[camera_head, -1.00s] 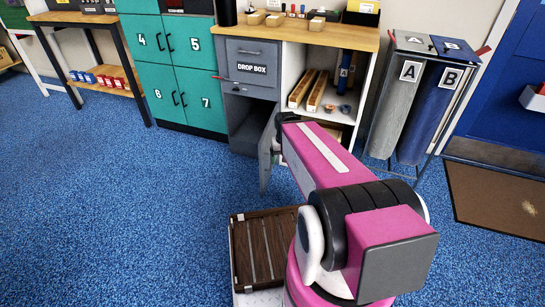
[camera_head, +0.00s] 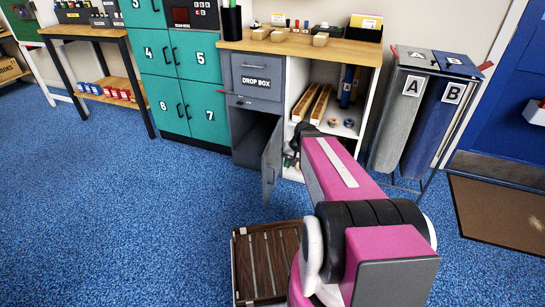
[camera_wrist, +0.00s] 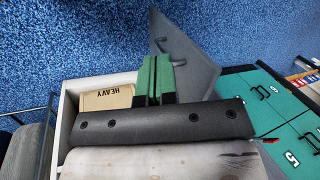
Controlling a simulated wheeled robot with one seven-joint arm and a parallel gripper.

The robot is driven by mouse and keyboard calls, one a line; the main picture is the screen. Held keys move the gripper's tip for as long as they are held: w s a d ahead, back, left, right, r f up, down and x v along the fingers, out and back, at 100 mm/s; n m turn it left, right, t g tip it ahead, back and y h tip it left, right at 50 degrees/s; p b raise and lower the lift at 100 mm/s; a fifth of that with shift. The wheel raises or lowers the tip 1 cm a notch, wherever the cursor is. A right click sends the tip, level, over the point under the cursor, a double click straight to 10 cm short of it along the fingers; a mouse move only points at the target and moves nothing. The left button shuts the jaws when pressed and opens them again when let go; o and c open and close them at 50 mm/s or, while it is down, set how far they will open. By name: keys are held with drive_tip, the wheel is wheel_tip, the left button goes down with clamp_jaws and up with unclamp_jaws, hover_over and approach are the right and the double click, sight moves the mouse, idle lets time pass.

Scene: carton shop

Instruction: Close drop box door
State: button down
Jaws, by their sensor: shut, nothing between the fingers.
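The drop box door (camera_head: 271,160) is a grey panel, standing open at the right side of the lower compartment (camera_head: 253,135) of the grey drop box cabinet (camera_head: 254,76). The dark compartment is exposed. In the wrist view the door (camera_wrist: 203,72) shows as a slanted grey panel with a handle on its face. My gripper (camera_wrist: 155,62) has green fingers held together, shut and empty. In that picture the fingers overlap the door's face close to the handle; I cannot tell whether they touch it. In the head view my pink arm mostly hides the gripper, right of the door.
An open white shelf unit (camera_head: 292,91) with wooden trays stands right of the cabinet. Teal lockers (camera_head: 185,105) stand left. A slatted brown crate (camera_head: 240,270) lies on the floor near my arm. A rack with rolls (camera_head: 436,130) stands right. Blue floor is clear at left.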

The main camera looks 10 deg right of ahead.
drive_tip(key=w+d+r+m+t+y, duration=0.1)
drive_tip(key=w+d+m+t+y, duration=0.25)
drive_tip(key=w+d, duration=0.4)
approach(267, 157)
drive_tip(key=shift+n+g+y, duration=0.25)
drive_tip(key=shift+n+y, duration=0.1)
drive_tip(key=shift+y, duration=0.1)
drive_tip(key=f, duration=0.1)
drive_tip(key=w+a+f, duration=0.1)
drive_tip(key=f, duration=0.1)
drive_tip(key=w+a+f, duration=0.1)
drive_tip(key=f, duration=0.1)
drive_tip(key=shift+f, duration=0.1)
drive_tip(key=shift+w+a, duration=0.35)
drive_tip(key=shift+a, duration=0.5)
